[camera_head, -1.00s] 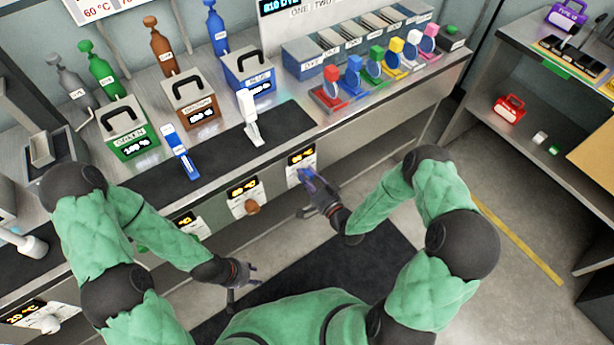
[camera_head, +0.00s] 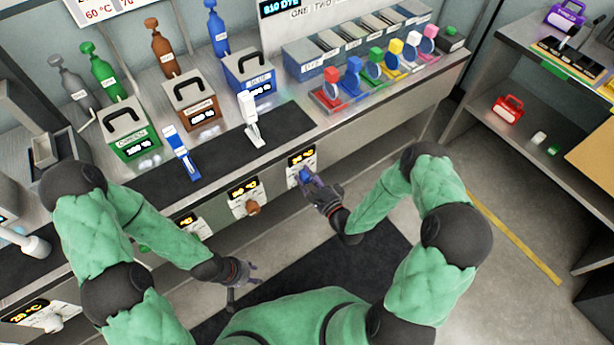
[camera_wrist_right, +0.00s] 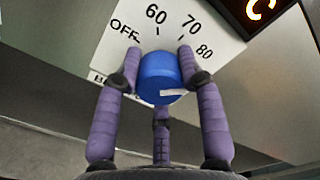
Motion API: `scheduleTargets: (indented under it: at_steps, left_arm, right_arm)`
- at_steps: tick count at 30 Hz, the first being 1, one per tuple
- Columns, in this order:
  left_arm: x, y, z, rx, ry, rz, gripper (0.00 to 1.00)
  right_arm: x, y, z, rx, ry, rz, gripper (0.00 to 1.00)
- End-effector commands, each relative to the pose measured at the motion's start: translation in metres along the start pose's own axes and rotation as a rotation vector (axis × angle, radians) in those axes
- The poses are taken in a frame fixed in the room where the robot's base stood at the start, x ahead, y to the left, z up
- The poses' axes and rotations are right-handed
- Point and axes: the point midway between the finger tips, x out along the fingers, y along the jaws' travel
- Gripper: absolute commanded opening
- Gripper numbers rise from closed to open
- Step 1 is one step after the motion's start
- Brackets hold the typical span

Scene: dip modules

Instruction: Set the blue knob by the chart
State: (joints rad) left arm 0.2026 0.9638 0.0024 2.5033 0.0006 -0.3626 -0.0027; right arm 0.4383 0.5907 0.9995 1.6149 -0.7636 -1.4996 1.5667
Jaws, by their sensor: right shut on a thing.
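The blue knob (camera_wrist_right: 158,76) sits on a white dial plate (camera_wrist_right: 118,36) marked OFF, 60, 70 and 80. A white bar on the knob points to the right in the right wrist view, away from the printed numbers. My right gripper (camera_head: 309,178) is at the knob, shut on it, with purple fingers (camera_wrist_right: 165,82) on both sides. My left gripper (camera_head: 243,284) hangs open and empty before the bench.
A brown knob (camera_head: 253,207) is on the plate to the left. The blue bath box (camera_head: 248,75), brown box (camera_head: 192,100) and green box (camera_head: 130,132) stand on the bench above. A white clamp tool (camera_head: 250,118) lies on the dark mat. Floor before the bench is clear.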

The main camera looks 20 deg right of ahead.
Motion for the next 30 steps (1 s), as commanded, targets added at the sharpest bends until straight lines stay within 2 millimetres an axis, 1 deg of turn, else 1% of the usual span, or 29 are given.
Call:
scheduleTargets:
  at_steps: [9, 15, 21, 30]
  left_arm:
    - [-0.0051, 0.0018, 0.0002, 0.0, 0.0, 0.0, 0.4]
    - [-0.0074, 0.0026, 0.0003, 0.0, 0.0, 0.0, 0.4]
    - [-0.0089, 0.0032, 0.0003, 0.0, 0.0, 0.0, 0.4]
    - [-0.0097, 0.0035, 0.0004, 0.0, 0.0, 0.0, 0.4]
  right_arm:
    - [0.0, -0.0004, -0.0015, 0.288, 0.005, -0.001, 0.06]
    - [0.0002, -0.0007, -0.0019, 0.433, 0.005, -0.002, 0.06]
    - [0.0, 0.0002, -0.0017, 0.535, 0.005, -0.001, 0.06]
    - [0.0001, 0.0004, -0.0018, 0.6, 0.005, -0.001, 0.06]
